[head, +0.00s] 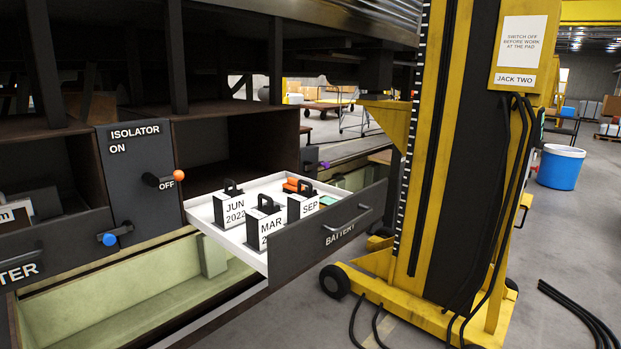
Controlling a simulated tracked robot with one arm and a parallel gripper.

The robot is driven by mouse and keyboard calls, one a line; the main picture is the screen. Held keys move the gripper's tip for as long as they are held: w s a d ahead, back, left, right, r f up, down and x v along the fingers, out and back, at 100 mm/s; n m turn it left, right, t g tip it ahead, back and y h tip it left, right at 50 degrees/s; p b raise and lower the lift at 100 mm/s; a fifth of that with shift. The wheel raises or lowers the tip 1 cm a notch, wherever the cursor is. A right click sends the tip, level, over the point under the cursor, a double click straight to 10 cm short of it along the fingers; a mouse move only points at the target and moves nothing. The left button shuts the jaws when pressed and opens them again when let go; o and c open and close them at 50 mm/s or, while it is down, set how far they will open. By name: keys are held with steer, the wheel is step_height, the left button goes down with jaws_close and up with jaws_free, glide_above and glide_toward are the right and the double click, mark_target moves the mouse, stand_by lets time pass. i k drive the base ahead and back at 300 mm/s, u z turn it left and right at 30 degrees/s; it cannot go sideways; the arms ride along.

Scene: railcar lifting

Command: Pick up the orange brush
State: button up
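An orange object (292,185), which may be the orange brush, lies at the back of the open battery drawer (345,225). It is partly hidden behind the white block marked SEP (301,206), so its full shape cannot be told. Two more white blocks with black handles stand in the drawer, one marked JUN 2022 (229,208) and one marked MAR (265,228). A small teal item (328,200) lies beside the SEP block. My gripper is not in view.
The isolator panel (140,180) has a lever with an orange knob (178,175) and a blue-knobbed one (109,239). A yellow and black jack (455,150) stands right of the drawer. Black cables (580,308) lie on the floor. A blue bin (561,168) stands farther back.

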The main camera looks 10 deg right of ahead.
mark_target(290, 188)
steer(key=z, duration=0.05)
steer(key=i, duration=0.9)
steer(key=z, duration=0.05)
